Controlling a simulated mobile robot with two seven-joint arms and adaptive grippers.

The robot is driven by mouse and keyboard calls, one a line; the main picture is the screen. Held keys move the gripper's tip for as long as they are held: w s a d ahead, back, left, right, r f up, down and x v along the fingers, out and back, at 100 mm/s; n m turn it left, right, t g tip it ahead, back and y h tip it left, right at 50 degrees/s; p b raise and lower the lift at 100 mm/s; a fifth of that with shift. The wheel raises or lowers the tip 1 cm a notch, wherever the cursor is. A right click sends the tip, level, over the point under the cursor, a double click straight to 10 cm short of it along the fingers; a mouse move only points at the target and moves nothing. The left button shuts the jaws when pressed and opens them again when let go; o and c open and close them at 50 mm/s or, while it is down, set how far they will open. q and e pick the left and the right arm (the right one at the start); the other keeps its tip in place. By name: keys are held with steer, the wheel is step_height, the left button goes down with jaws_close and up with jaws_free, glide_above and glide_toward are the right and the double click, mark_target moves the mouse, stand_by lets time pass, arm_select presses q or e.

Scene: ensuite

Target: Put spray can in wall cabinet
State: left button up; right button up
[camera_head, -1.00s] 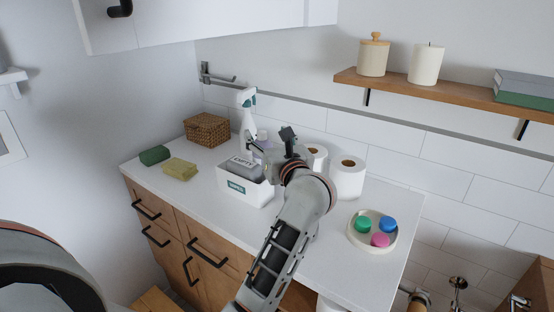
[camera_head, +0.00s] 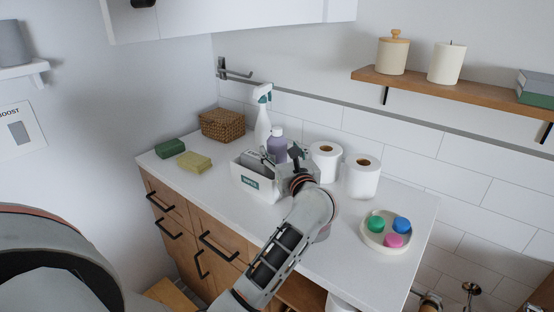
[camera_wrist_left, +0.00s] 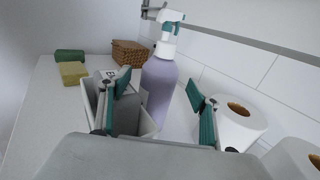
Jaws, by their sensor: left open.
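A lavender bottle (camera_head: 277,146) stands upright on the counter beside a white labelled bin. It also shows in the left wrist view (camera_wrist_left: 160,88). Behind it is a white spray bottle (camera_head: 262,126) with a teal trigger head; the two overlap in the wrist view.
The bin (camera_head: 255,185) stands close to the left finger. Paper rolls (camera_head: 363,178) stand to the right, near the gripper. A wicker basket (camera_head: 222,125), sponges (camera_head: 194,161) and a round dish (camera_head: 372,239) sit on the counter (camera_head: 215,193). A wooden shelf (camera_head: 450,92) juts from the wall.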

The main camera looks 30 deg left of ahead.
arm_select(q)
steer(key=shift+x, duration=1.95)
steer(key=c, duration=1.5)
jaws_close()
steer(key=shift+r, duration=0.1)
